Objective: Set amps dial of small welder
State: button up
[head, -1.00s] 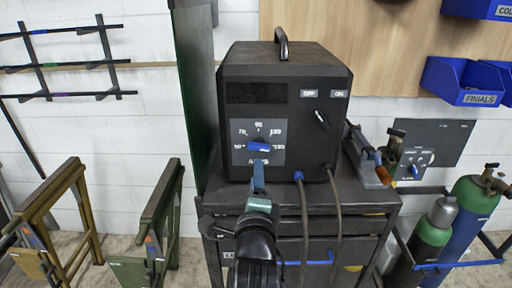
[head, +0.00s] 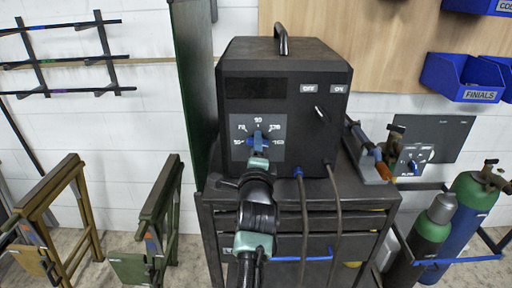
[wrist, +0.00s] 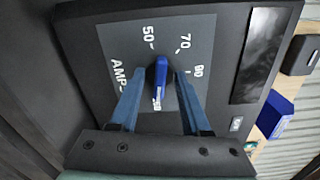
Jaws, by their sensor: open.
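The small welder (head: 300,150) is a black box with a top handle on a dark cart. Its grey amps panel (head: 238,124) has a blue dial knob (wrist: 161,74) under an arc of numbers; 50, 70 and 90 are legible in the wrist view. My gripper (wrist: 158,80) is open, with one blue finger on each side of the knob. Small gaps seem to show; contact is unclear. In the head view my gripper (head: 258,146) partly hides the knob.
An OFF/ON lever (head: 321,115) is on the welder's right front. Two cables (head: 304,205) hang below it. A smaller dial panel (head: 417,160) and gas cylinders (head: 432,225) stand at right. A green panel (head: 192,80) rises close at left.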

grip_shut()
dwell(0.5)
jog(key=shift+d+f+n+b, duration=0.1)
jog(key=shift+d+n+b, duration=0.1)
jog(key=shift+n, duration=4.75)
jog(key=shift+d+f+n+b, duration=0.1)
jog(key=shift+n+b, duration=0.05)
jog(key=shift+n, duration=4.75)
jog(key=shift+d+f+n+b, duration=0.1)
jog(key=shift+d+n+b, duration=0.1)
jog(key=shift+n, duration=4.75)
